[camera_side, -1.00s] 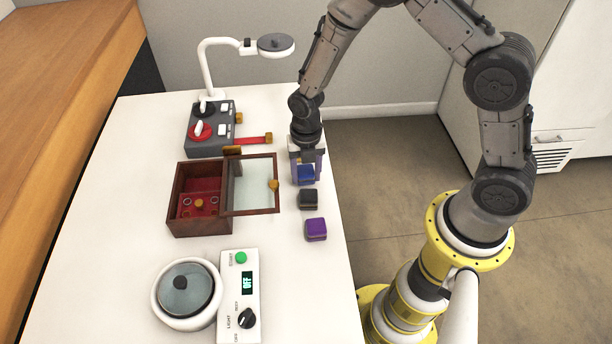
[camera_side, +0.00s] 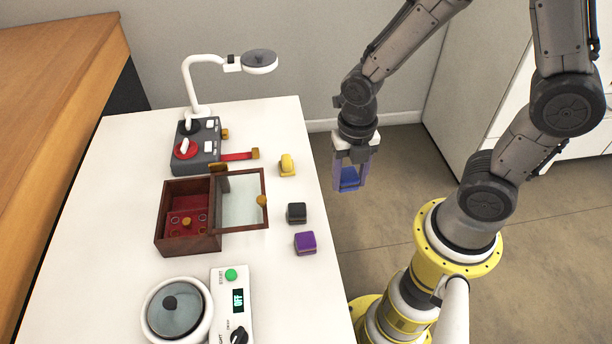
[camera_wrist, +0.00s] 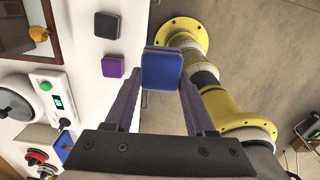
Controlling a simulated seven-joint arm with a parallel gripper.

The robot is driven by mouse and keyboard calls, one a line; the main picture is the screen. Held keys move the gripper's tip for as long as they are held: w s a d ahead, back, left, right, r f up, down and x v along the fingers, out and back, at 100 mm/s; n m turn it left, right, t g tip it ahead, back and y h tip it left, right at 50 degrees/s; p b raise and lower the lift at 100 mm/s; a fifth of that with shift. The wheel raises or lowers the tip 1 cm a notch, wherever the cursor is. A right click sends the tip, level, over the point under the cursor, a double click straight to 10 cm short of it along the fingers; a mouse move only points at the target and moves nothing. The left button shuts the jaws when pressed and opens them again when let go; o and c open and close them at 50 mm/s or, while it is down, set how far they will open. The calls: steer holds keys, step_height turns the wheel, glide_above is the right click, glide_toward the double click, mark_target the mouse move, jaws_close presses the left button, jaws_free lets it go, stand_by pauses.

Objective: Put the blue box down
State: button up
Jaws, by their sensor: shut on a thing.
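The blue box (camera_side: 349,179) is held between the fingers of my gripper (camera_side: 351,186), to the right of the white table's edge in the side view, with floor behind it. In the wrist view the blue box (camera_wrist: 162,70) sits between the two fingertips of my gripper (camera_wrist: 160,88). My gripper is shut on it. The fingers partly hide the box in the side view. Its exact height relative to the table top is hard to tell.
On the white table (camera_side: 110,210) stand a black box (camera_side: 296,213), a purple box (camera_side: 305,243) and a yellow object (camera_side: 287,165) near the right edge. A wooden case (camera_side: 188,238) with an open glass lid, a lamp (camera_side: 195,85) and a round-lidded pot (camera_side: 176,312) stand further left.

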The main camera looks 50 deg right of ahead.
mark_target(188, 200)
steer(key=shift+s, duration=0.2)
steer(key=shift+r, duration=0.2)
steer(key=w+a+r+n, duration=0.1)
steer(key=w+a+r, duration=0.25)
steer(key=w, duration=0.65)
steer(key=w+a+f+n, duration=0.1)
steer(key=w+a, duration=0.2)
steer(key=w+a+n, duration=0.1)
steer(key=w+a, duration=0.2)
steer(key=a, duration=0.1)
steer(key=w+a+f, duration=0.1)
steer(key=w+a, duration=0.2)
steer(key=a, duration=0.1)
steer(key=shift+w+f+n, duration=0.35)
steer(key=shift+w+n, duration=0.05)
steer(key=w+a+f, duration=0.1)
steer(key=w+f, duration=0.1)
steer(key=w, duration=0.1)
steer(key=w+a+f, duration=0.2)
steer(key=w+f, duration=0.1)
steer(key=w, duration=0.1)
steer(key=w+a+f, duration=0.1)
steer(key=w+f, duration=0.2)
steer(key=w, duration=0.1)
steer(key=shift+w+a+f, duration=0.25)
steer(key=shift+a, duration=0.15)
steer(key=shift+w+a+f, duration=0.2)
steer(key=shift+w+f, duration=0.4)
steer(key=shift+f, duration=1.55)
